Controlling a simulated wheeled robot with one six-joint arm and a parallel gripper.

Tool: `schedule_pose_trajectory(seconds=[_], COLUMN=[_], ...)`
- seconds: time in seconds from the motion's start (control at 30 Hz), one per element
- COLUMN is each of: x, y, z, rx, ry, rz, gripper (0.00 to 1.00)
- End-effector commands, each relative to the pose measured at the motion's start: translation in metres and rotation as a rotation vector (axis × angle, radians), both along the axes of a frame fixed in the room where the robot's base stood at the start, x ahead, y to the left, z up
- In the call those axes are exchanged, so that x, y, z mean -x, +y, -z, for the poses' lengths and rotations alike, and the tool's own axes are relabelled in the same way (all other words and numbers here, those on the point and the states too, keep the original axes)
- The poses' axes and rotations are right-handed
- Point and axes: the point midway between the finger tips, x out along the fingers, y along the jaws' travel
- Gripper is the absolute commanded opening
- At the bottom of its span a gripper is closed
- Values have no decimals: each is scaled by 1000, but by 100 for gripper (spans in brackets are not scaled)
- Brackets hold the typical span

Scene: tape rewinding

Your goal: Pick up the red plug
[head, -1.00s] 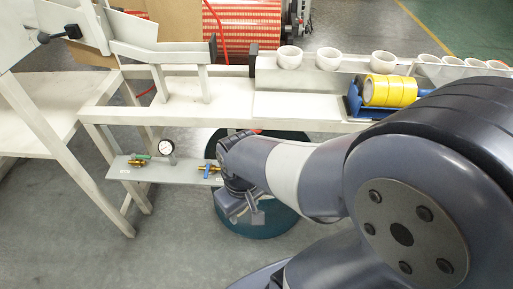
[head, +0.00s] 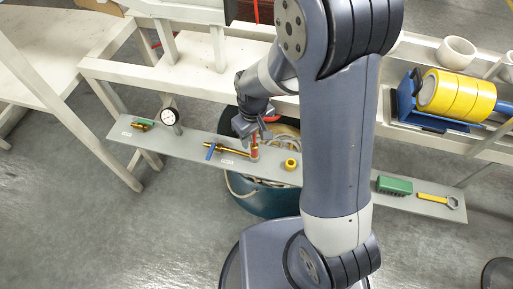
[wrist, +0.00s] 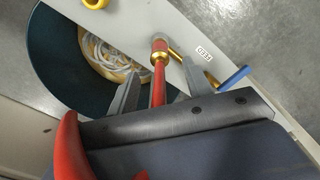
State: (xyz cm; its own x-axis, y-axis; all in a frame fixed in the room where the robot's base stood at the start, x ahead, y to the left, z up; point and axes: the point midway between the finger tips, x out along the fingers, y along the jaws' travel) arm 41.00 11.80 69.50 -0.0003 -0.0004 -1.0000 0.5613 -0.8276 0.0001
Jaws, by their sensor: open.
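The red plug (head: 254,149) stands on the grey shelf, just below my gripper (head: 252,130) in the head view. In the wrist view the red plug (wrist: 158,84) is a slim red rod with a gold collar and a pale round end by the shelf. It lies between the two grey fingers of my gripper (wrist: 160,70), with a gap visible on each side. The fingers are open. The rod's near end is hidden behind my gripper's body.
A brass valve with a blue handle (head: 209,151) is beside the plug. A yellow ring (head: 290,164) stands to its right. A pressure gauge (head: 169,116) is at the left of the grey shelf (head: 183,146). A teal bin (head: 262,198) stands behind and below.

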Motion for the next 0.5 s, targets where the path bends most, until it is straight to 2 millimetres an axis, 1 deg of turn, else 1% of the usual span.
schedule_pose_trajectory(seconds=[0.03, 0.27, 0.4, 0.5], x=[0, 1, 4, 3], y=[0, -1, -2, -2], z=[9, 27, 49, 62], rx=[0, 0, 1, 0], ry=[2, 2, 4, 2], rz=[1, 1, 2, 2], gripper=[48, 48, 48, 48])
